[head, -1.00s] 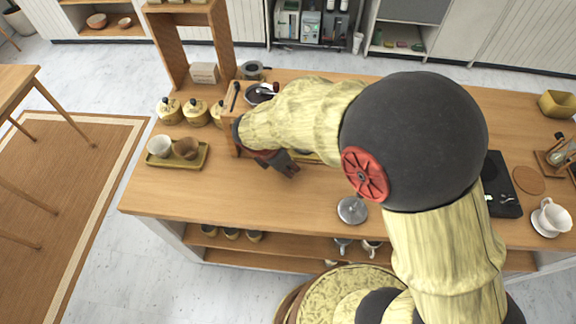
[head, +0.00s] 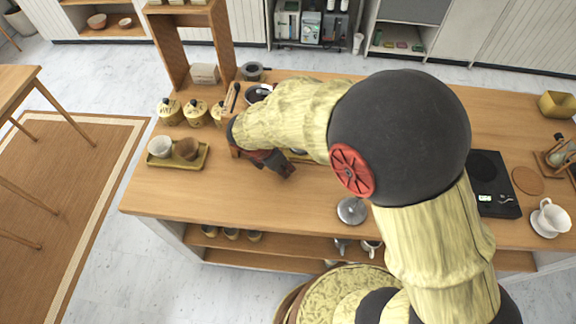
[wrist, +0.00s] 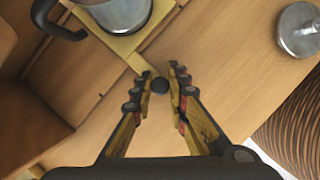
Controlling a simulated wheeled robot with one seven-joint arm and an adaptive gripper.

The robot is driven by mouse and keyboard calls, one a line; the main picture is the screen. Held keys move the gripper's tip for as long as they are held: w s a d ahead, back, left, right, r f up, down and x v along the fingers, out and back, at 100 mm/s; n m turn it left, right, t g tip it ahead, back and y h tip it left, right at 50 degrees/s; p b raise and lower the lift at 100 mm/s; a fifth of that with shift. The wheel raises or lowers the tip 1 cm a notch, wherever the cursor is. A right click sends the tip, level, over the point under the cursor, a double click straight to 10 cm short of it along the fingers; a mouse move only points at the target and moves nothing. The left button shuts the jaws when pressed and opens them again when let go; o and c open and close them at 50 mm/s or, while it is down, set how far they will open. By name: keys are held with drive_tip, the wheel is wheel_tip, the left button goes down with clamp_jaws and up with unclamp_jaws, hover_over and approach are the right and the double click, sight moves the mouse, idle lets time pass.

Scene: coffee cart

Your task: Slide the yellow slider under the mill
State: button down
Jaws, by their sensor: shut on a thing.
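A metal cup (wrist: 122,10) with a black handle stands on the plate. What looks like the wooden mill (wrist: 30,105) is at the left of the wrist view, beside the plate. In the head view its dark hopper (head: 259,93) shows behind my arm, which hides most of the mill and slider. My gripper (head: 280,168) is low over the counter there.
A tray (head: 204,160) with two cups stands left of the mill, and several yellow canisters (head: 196,114) stand behind it. A round metal tamper-like piece (head: 351,210) stands near the counter's front edge; it also shows in the wrist view (wrist: 301,30). The counter front is mostly clear.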

drive_tip(key=a+p, duration=0.1)
drive_tip(key=a, duration=0.3)
drive_tip(key=w+a+p, duration=0.1)
drive_tip(key=a, duration=0.3)
drive_tip(key=w+a+p, duration=0.1)
drive_tip(key=a, duration=0.3)
drive_tip(key=shift+w+a+p, duration=0.15)
drive_tip(key=shift+w+p, duration=0.1)
drive_tip(key=shift+p, duration=0.05)
drive_tip(key=shift+r, duration=0.1)
drive_tip(key=c, duration=1.8)
unclamp_jaws()
drive_tip(key=shift+a, duration=0.15)
drive_tip(key=shift+c, duration=0.2)
drive_tip(key=shift+o, duration=0.5)
drive_tip(key=v, duration=1.1)
drive_tip(key=shift+s+a+r, duration=0.15)
drive_tip(key=shift+s+r, duration=0.1)
drive_tip(key=shift+r, duration=0.1)
